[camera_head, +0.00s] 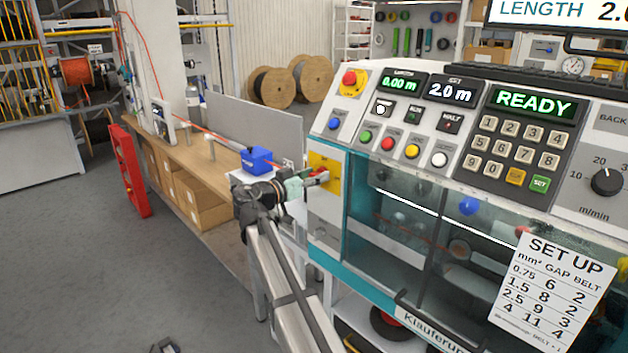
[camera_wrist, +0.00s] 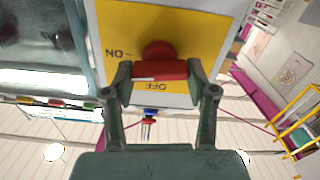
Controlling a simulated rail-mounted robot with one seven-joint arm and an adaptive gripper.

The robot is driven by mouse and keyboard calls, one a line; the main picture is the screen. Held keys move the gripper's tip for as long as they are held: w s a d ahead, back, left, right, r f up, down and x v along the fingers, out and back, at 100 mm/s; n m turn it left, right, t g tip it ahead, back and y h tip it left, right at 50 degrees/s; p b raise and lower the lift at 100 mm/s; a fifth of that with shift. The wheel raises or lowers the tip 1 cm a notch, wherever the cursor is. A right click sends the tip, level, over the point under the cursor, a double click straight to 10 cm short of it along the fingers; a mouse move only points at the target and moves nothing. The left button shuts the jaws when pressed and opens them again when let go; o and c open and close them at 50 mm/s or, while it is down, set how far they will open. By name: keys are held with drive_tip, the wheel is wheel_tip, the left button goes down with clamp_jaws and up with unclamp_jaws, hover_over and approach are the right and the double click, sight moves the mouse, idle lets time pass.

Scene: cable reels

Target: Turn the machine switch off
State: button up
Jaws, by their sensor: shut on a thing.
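The machine switch is a red rotary handle on a yellow plate (camera_head: 330,164) at the left front of the machine. In the wrist view the red handle (camera_wrist: 158,71) lies level across the picture, with the yellow plate (camera_wrist: 215,32) behind it. The plate's ON label is to the handle's left and its OFF label just below, both upside down. My gripper (camera_wrist: 160,82) has one finger at each end of the handle and is shut on it. In the head view my gripper (camera_head: 311,181) is at the plate and hides most of the switch.
The machine panel (camera_head: 460,120) reads READY, 0.00 m and 2.0 m. A red emergency button (camera_head: 349,78) sits above the switch. A blue box (camera_head: 257,160) stands left of my gripper, by a wooden bench (camera_head: 190,152). The grey floor (camera_head: 90,270) at left is mostly clear.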

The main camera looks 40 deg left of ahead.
drive_tip(key=n+b, duration=0.2)
drive_tip(key=n, duration=0.6)
drive_tip(key=shift+w+a+b, duration=0.1)
drive_tip(key=shift+b, duration=0.2)
drive_tip(key=n, duration=0.4)
drive_tip(key=shift+n+p, duration=0.3)
drive_tip(key=shift+p, duration=0.1)
drive_tip(key=shift+a+f+n+p, duration=0.1)
drive_tip(key=shift+n+p, duration=0.4)
drive_tip(key=shift+n, duration=1.4)
drive_tip(key=o, duration=1.2)
drive_tip(key=shift+c, duration=0.2)
drive_tip(key=shift+f, duration=0.1)
drive_tip(key=s+a, duration=0.1)
drive_tip(key=s, duration=1.1)
drive_tip(key=shift+a, duration=0.25)
